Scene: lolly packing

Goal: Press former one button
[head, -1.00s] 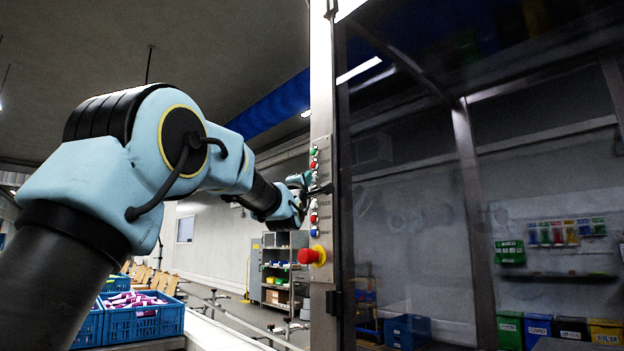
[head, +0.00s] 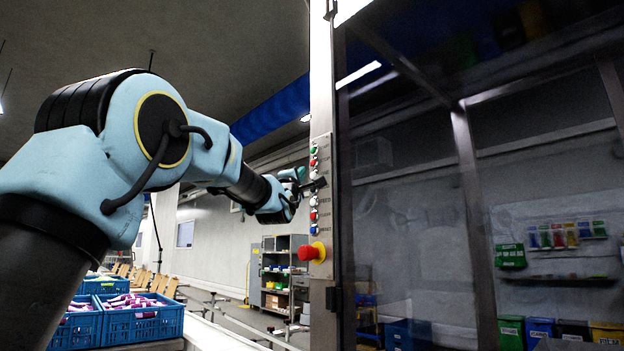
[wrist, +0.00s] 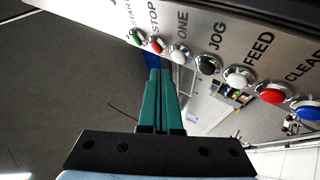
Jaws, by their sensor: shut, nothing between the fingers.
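The button panel is a narrow upright metal strip (head: 321,135) in the head view. In the wrist view its labelled row crosses the top. The white ONE button (wrist: 180,54) sits between the red STOP button (wrist: 156,45) and the black JOG button (wrist: 207,64). My gripper (wrist: 160,74) has green fingers, shut and empty, with tips just below STOP and ONE in the picture. Contact with a button cannot be made out. In the head view my gripper (head: 301,173) is beside the upper part of the panel, and the ONE button cannot be told apart there.
A large red emergency knob (head: 312,252) sticks out below the buttons. The green START (wrist: 134,37), white FEED (wrist: 239,77) and red CLEAR (wrist: 273,94) buttons share the row. Blue crates (head: 140,325) stand lower left, and a dark glass enclosure is at right.

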